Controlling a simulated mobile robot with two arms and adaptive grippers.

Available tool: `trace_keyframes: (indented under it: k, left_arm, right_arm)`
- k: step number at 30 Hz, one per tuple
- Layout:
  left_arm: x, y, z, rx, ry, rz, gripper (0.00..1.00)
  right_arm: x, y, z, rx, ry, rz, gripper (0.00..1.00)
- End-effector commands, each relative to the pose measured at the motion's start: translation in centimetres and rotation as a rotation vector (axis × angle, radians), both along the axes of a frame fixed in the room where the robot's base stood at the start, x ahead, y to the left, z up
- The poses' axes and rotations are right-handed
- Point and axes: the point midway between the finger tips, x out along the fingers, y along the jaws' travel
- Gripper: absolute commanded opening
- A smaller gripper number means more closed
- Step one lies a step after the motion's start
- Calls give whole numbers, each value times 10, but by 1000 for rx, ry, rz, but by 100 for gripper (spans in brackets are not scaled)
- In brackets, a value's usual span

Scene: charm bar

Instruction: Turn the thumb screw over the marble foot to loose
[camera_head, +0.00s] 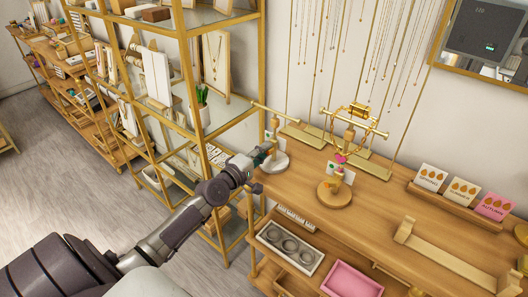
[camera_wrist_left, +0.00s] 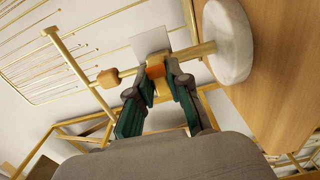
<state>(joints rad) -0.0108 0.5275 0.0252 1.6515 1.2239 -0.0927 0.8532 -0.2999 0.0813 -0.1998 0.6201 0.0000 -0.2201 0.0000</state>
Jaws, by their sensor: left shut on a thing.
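The stand with the round white marble foot (camera_head: 276,163) stands at the left end of the wooden counter. Its gold post carries a crossbar. In the left wrist view the marble foot (camera_wrist_left: 229,42) is at upper right, with the post running left to the crossbar (camera_wrist_left: 72,62). My left gripper (camera_head: 266,150) is at the post, just above the foot. In the left wrist view, its dark green fingers (camera_wrist_left: 158,82) are shut on an orange-gold piece, the thumb screw (camera_wrist_left: 157,68), at the post. Its loose or tight setting cannot be read. My right gripper is out of view.
A second stand with a wooden foot (camera_head: 334,192) and gold bangles stands close on the right. A white card (camera_wrist_left: 150,41) is behind the held screw. A glass-shelved gold rack (camera_head: 195,130) is left of my arm. Earring cards (camera_head: 461,192) stand farther right.

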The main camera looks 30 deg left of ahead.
Motion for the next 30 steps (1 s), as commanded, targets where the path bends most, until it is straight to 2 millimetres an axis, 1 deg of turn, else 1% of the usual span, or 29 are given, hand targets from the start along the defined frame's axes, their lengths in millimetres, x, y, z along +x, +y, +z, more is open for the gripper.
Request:
trace_keyframes:
  k: [7,18,19,23,30]
  left_arm:
    - [0,-1,-1,-40,6,-1,0]
    - [0,-1,-1,-44,6,-1,0]
    - [0,-1,-1,-44,6,-1,21]
    - [0,0,-1,-43,5,-1,42]
    - [0,0,0,-41,4,0,43]
  right_arm:
    - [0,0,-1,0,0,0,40]
    - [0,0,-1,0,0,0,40]
    - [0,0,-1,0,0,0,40]
    - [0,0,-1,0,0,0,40]
    - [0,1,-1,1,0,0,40]
